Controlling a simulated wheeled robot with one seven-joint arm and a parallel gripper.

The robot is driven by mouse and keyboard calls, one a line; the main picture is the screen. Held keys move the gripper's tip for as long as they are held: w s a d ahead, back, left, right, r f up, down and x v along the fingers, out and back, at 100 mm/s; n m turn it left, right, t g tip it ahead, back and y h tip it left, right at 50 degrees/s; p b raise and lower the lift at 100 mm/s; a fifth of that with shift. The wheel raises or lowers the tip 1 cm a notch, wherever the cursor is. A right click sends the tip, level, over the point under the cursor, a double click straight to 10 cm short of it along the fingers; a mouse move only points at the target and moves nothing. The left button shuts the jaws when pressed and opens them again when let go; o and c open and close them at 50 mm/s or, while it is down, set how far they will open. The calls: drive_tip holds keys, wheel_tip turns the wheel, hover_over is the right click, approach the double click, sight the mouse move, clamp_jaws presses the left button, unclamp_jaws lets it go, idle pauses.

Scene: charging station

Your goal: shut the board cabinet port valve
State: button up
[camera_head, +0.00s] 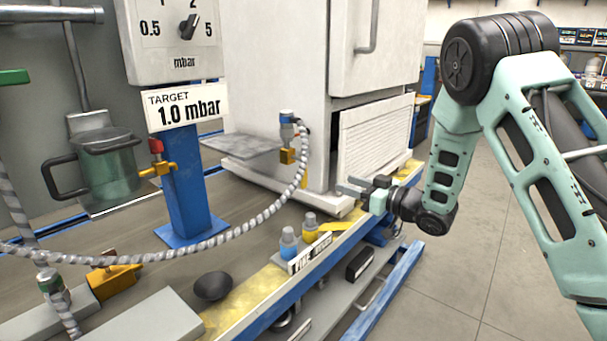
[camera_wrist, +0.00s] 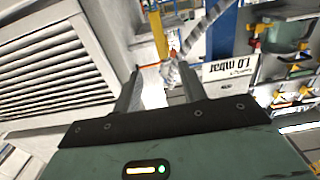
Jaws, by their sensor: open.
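The white cabinet (camera_head: 270,60) stands at the back centre. On its side wall is a port valve (camera_head: 288,155) with a blue-and-grey fitting and a yellow part, joined to a braided hose (camera_head: 230,235). The yellow part hangs downward; I cannot tell its valve setting. My gripper (camera_head: 346,187) is open and empty, in front of the louvred panel, to the right of the valve and a little lower, apart from it. In the wrist view my open fingers (camera_wrist: 158,68) point toward the hose (camera_wrist: 205,28) and a yellow piece (camera_wrist: 158,35), probably this valve.
A blue post (camera_head: 190,195) carries a red-and-yellow valve (camera_head: 157,160) and a target sign (camera_head: 186,108) reading 1.0 mbar. A grey shelf (camera_head: 240,145) juts out left of the valve. The floor (camera_head: 470,260) at right is clear.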

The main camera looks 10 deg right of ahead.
sight(306, 170)
drive_tip(key=b+x, duration=0.2)
drive_tip(key=x, duration=1.3)
drive_tip(key=shift+w+a+b, duration=0.15)
drive_tip(key=shift+w+b, duration=0.05)
drive_tip(key=shift+b, duration=0.1)
clamp_jaws()
